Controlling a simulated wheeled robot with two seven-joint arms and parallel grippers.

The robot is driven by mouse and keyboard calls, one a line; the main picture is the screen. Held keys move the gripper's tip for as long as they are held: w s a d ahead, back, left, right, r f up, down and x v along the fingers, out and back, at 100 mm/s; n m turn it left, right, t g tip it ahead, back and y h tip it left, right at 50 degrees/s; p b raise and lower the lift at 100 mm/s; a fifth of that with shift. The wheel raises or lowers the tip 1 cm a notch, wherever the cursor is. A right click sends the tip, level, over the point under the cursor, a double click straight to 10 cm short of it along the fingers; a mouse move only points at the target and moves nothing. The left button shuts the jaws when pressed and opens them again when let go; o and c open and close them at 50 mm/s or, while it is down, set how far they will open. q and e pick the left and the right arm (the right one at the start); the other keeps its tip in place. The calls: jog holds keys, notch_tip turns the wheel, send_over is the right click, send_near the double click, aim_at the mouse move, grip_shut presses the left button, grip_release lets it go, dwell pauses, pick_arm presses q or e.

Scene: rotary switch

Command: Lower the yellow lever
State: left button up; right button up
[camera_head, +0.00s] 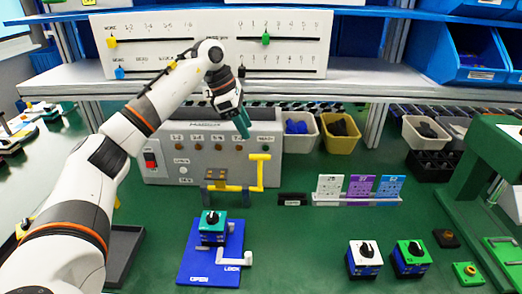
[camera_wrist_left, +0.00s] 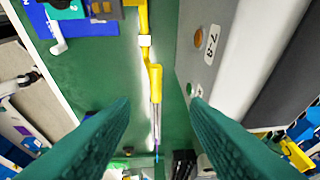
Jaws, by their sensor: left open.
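The yellow lever (camera_head: 260,172) stands upright at the right end of a yellow horizontal bar, in front of the grey control box (camera_head: 165,165). Its top carries a short crosswise grip. In the left wrist view the lever (camera_wrist_left: 154,82) appears between and beyond the fingers. My left gripper (camera_head: 242,124) is above and slightly left of the lever's top in the head view, apart from it. Its green fingers are spread and empty in the left wrist view (camera_wrist_left: 160,104). My right gripper is not in view.
A blue base with a rotary switch (camera_head: 212,222) and a white lever lies in front. Card holders (camera_head: 357,199) stand to the right. Two more rotary switches (camera_head: 366,252) (camera_head: 411,253) stand at front right. A white slider panel (camera_head: 290,45) is on the shelf above.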

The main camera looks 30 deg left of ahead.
aim_at(260, 154)
pick_arm(q)
jog(key=x, duration=0.4)
jog(key=shift+s+d, duration=0.3)
jog(key=shift+d, duration=0.1)
jog(key=x, duration=0.6)
jog(key=shift+w+a, duration=0.1)
jog(key=shift+a, duration=0.1)
jog(key=shift+w+d+f, duration=0.15)
jog(key=shift+d+f, duration=0.05)
jog(key=shift+f, duration=0.5)
grip_shut()
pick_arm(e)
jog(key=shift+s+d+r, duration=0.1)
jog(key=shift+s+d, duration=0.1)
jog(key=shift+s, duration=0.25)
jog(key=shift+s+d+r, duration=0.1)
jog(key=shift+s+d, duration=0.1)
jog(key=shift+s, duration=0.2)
